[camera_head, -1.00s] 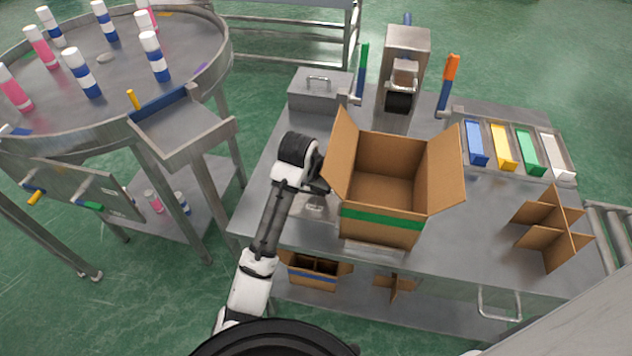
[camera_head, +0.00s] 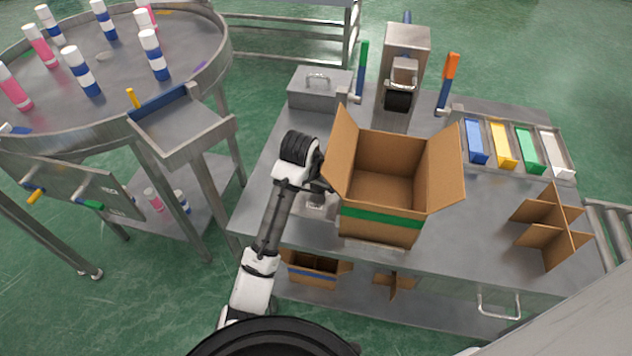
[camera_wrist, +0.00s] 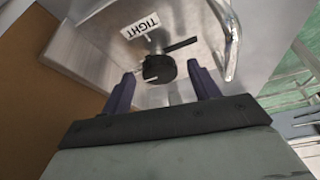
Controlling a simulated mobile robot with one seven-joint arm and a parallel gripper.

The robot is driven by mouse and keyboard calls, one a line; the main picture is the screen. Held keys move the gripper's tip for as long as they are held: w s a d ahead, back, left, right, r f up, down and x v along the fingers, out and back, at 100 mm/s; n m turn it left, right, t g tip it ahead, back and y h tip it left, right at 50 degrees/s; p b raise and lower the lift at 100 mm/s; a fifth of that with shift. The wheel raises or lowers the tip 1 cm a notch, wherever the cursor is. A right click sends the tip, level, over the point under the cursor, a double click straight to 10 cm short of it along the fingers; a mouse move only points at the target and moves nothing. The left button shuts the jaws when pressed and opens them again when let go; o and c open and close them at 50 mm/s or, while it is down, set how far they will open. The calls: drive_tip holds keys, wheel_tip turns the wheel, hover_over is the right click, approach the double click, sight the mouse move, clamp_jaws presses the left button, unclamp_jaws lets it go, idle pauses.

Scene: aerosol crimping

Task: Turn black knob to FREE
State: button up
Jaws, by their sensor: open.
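The black knob (camera_wrist: 158,68) shows in the wrist view, on a grey metal surface. A dark pointer bar (camera_wrist: 181,45) lies beside it, toward the upper right. A white label reading TIGHT (camera_wrist: 140,25) sits above the knob and appears upside down. No FREE label is visible. My gripper (camera_wrist: 161,78) is open, its two dark fingers on either side of the knob's lower part. I cannot tell if they touch it. In the head view my gripper (camera_head: 318,187) is low over the table, left of the open carton; the knob cannot be made out there.
The open carton (camera_head: 383,222) stands just right of my gripper, its brown wall also close in the wrist view (camera_wrist: 40,75). A curved metal handle (camera_wrist: 231,40) is right of the knob. A lidded metal box (camera_head: 320,90) and a press (camera_head: 407,50) stand farther back.

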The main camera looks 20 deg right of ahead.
drive_tip(key=shift+s+a+r+b, duration=0.1)
drive_tip(key=shift+r+b, duration=0.2)
drive_tip(key=shift+b, duration=0.1)
drive_tip(key=s+a, duration=0.1)
drive_tip(key=s+a+b, duration=0.1)
drive_tip(key=s+a, duration=0.1)
drive_tip(key=s+a+b, duration=0.1)
drive_tip(key=a, duration=0.1)
drive_tip(key=shift+s+r, duration=0.25)
drive_tip(key=shift+s, duration=0.1)
drive_tip(key=shift+s+a+r+p, duration=0.1)
drive_tip(key=shift+s+a+p, duration=0.45)
drive_tip(key=shift+s+a, duration=0.3)
drive_tip(key=shift+s+a+p, duration=0.3)
drive_tip(key=shift+s+a, duration=0.7)
drive_tip(key=shift+a, duration=0.05)
